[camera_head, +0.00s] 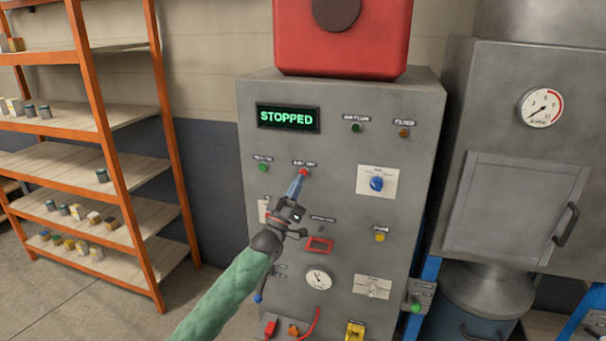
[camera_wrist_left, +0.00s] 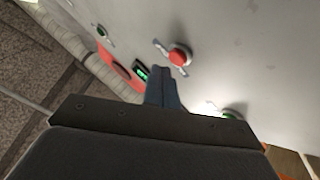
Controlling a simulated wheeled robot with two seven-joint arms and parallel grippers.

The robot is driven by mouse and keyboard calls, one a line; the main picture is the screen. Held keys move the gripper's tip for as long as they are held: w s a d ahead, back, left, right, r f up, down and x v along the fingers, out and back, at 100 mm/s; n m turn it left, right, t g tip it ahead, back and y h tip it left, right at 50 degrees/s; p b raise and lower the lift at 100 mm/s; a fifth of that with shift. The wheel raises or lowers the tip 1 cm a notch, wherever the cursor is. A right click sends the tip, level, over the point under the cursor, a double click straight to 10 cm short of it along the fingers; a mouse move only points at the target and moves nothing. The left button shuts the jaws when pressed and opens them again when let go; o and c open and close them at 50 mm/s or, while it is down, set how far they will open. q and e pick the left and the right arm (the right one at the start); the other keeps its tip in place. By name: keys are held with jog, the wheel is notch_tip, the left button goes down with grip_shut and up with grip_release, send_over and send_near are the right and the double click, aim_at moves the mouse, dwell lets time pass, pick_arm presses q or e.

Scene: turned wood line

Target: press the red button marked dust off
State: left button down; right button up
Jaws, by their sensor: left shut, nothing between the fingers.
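The red button (camera_head: 304,171) sits on the front of the grey control cabinet (camera_head: 345,100), under a small label too blurred to read surely. It also shows in the left wrist view (camera_wrist_left: 179,56), standing out round from the panel with its label beside it. My left gripper (camera_head: 299,178) is shut and empty. In the head view its blue-grey fingertips reach up to the button's lower edge. In the left wrist view the fingertips (camera_wrist_left: 158,72) point just left of the button and below it; I cannot tell whether they touch it. My right gripper is out of view.
The green display (camera_head: 288,118) reads STOPPED. A green button (camera_head: 263,167) lies left of the red one, a blue knob (camera_head: 376,184) right of it. A red-framed opening (camera_head: 319,245) and a gauge (camera_head: 319,279) are lower. Orange shelving (camera_head: 160,120) stands at the left.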

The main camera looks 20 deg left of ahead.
pick_arm(q)
jog(key=shift+s, duration=0.1)
jog(key=s+p, duration=0.1)
jog(key=s, duration=0.4)
jog(key=shift+a, duration=0.1)
dwell(0.5)
jog(key=shift+f, duration=0.1)
dwell(0.4)
